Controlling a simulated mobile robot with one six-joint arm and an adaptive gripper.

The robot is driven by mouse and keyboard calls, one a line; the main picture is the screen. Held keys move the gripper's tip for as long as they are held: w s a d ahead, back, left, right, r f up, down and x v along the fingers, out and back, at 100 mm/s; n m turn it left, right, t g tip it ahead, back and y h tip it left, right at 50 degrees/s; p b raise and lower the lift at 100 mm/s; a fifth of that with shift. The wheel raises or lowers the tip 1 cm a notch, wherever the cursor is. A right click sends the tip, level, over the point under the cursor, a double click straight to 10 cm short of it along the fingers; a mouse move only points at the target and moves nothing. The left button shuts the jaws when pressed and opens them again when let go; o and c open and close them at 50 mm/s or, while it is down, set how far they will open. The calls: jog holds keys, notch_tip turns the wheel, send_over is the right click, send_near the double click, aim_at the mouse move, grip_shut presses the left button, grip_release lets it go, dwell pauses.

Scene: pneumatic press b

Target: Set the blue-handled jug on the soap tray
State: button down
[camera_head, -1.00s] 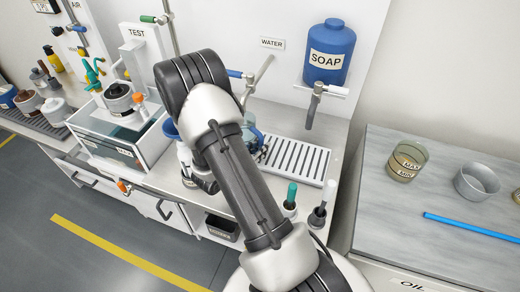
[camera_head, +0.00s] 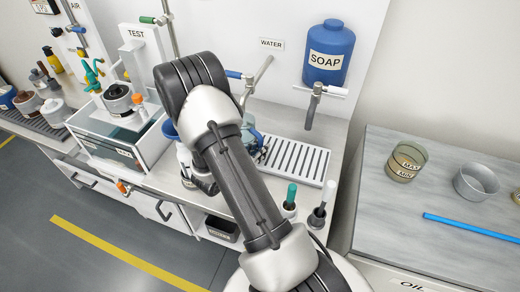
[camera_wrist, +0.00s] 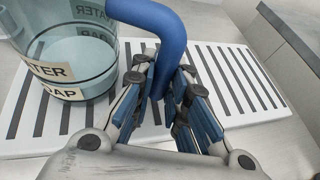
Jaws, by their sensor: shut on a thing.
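The blue-handled jug is clear, with label bands reading WATER and SOAP. In the wrist view the jug (camera_wrist: 66,62) is at the left, upright, with its blue handle (camera_wrist: 160,22) towards me. My gripper (camera_wrist: 163,82) is shut on that handle. The soap tray, a white slatted tray (camera_head: 296,160), lies under the soap tap; in the wrist view its slats (camera_wrist: 240,85) spread behind and beneath the jug and gripper. I cannot tell whether the jug's base touches the tray. In the head view my arm hides most of the jug (camera_head: 251,137) and gripper (camera_head: 263,155).
The blue soap tank (camera_head: 328,55) and its tap (camera_head: 315,103) stand above the tray's far right. A water tap (camera_head: 252,82) is behind the jug. The tray's right part is clear.

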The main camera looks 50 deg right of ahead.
jog(key=shift+f, duration=0.2)
jog(key=c, duration=1.5)
grip_release()
jog(key=v, duration=1.2)
jog(key=shift+r, duration=0.1)
jog(key=s+a+r+m+g+y, duration=0.2)
jog(key=s+a+r+m+y, duration=0.1)
jog(key=s+r+m, duration=0.3)
jog(key=s+a+r+m+g+y, duration=0.1)
jog(key=s+a+r+m+y, duration=0.1)
jog(key=s+r+m, duration=0.45)
jog(key=s+a+r+m+t+y, duration=0.1)
jog(key=a+r+m+t+y, duration=0.1)
jog(key=a, duration=0.3)
jog(key=s+a+r+m+t+y, duration=0.1)
jog(key=a+r+m+t+y, duration=0.1)
jog(key=a, duration=0.4)
jog(key=s+a+r+m+t+y, duration=0.1)
jog(key=a+r+m+t+y, duration=0.1)
jog(key=a+r+y, duration=0.2)
jog(key=shift+s+a+r+m+y, duration=0.15)
jog(key=shift+a+r+m+y, duration=0.2)
jog(key=shift+a+r, duration=0.45)
